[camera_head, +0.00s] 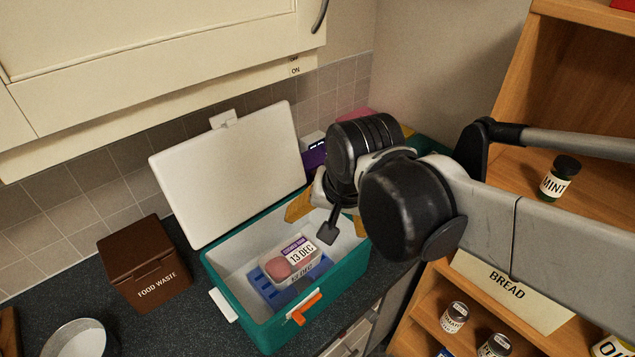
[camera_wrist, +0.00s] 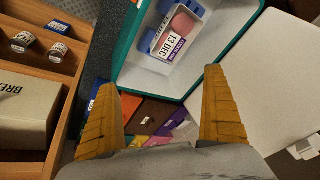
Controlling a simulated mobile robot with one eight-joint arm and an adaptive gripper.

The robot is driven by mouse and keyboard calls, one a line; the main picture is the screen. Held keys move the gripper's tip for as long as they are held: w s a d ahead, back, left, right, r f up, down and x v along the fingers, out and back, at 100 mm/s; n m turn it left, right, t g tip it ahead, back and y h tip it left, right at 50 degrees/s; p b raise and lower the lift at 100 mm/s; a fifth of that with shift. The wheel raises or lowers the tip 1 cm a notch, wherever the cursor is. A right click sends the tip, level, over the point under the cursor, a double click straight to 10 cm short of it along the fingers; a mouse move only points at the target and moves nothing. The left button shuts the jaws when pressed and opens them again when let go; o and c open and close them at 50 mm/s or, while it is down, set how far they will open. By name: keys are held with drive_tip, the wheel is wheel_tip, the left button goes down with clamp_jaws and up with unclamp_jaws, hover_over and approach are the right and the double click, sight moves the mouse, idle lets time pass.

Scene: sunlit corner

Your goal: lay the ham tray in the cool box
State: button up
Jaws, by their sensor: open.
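The ham tray (camera_head: 290,258) is a small clear tray with pink meat and a purple-and-white label reading 13 DEC. It lies inside the open teal cool box (camera_head: 226,297), over a blue block (camera_head: 257,285) on the floor of the box. The tray also shows in the wrist view (camera_wrist: 181,42), apart from my fingers. My gripper (camera_head: 325,222) is open and empty, above the far right part of the cool box. Its two yellow fingers stand wide apart in the wrist view (camera_wrist: 160,78). My arm hides the box's far right corner.
The white lid (camera_head: 230,170) stands raised behind the box. A brown food waste bin (camera_head: 145,265) and a white bowl (camera_head: 76,340) are to the left. A wooden shelf (camera_head: 580,60) with jars, and a bread box (camera_head: 510,290), are on the right. Packets (camera_wrist: 165,130) lie beyond the box.

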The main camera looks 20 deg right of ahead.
drive_tip(key=s+d+n+t, duration=0.2)
drive_tip(key=s+n, duration=0.1)
drive_tip(key=s+d+r+n, duration=0.1)
drive_tip(key=n, duration=0.1)
drive_tip(key=shift+s+t, duration=0.15)
drive_tip(key=shift+t, duration=0.25)
wheel_tip(320, 180, down, 10)
drive_tip(key=b, duration=1)
drive_tip(key=shift+r+p, duration=0.3)
drive_tip(key=shift+r, duration=0.05)
drive_tip(key=shift+c, duration=0.3)
